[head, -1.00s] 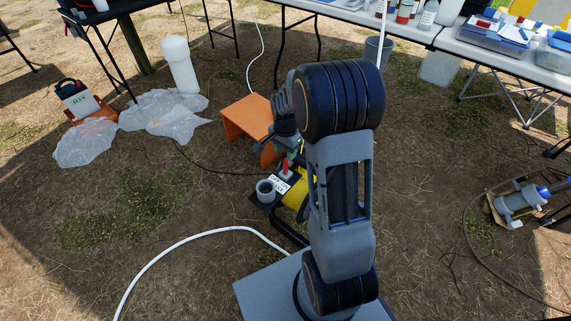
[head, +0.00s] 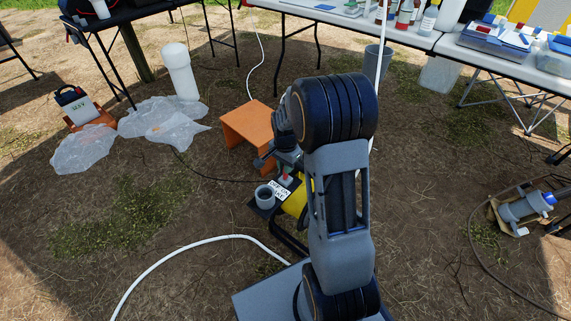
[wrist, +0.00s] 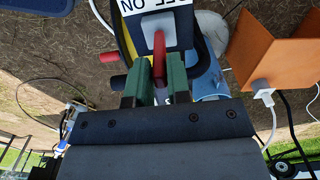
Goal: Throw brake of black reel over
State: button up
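The reel, with a yellow drum (head: 298,201) and black frame, stands on the ground beside my arm, which partly hides it. Its white label (head: 279,189) shows next to the red brake lever (head: 286,180). In the wrist view the red brake lever (wrist: 159,56) stands up from a black block, with the upside-down label (wrist: 160,5) beyond it. My gripper (wrist: 156,82) has its two green fingers on either side of the lever. A gap shows on the lever's left; whether the right finger touches it I cannot tell. In the head view my gripper (head: 284,163) is just above the label.
An orange stand (head: 248,124) is close behind the reel, also at right in the wrist view (wrist: 270,50). A white hose (head: 190,245) curves over the ground at front left. Tables stand at the back.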

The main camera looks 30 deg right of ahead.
grip_shut()
jog(key=shift+c, duration=1.2)
grip_release()
jog(key=s+b, duration=0.1)
jog(key=s+d+f+t+b, duration=0.1)
jog(key=b, duration=0.1)
jog(key=shift+s+f+y, duration=0.1)
jog(key=shift+s+y, duration=0.2)
jog(key=shift+o, duration=0.4)
jog(key=shift+s+d+t, duration=0.25)
jog(key=shift+s+t, duration=0.15)
jog(key=shift+t, duration=0.1)
jog(key=shift+s+d+f+b, duration=0.1)
jog(key=shift+s+f+b, duration=0.3)
jog(key=shift+b, duration=0.75)
jog(key=shift+o, duration=0.4)
jog(key=shift+s+d+f+t+y+b, duration=0.2)
jog(key=shift+s+f+t+y+b, duration=0.25)
jog(key=shift+b, duration=0.75)
jog(key=shift+r, duration=0.1)
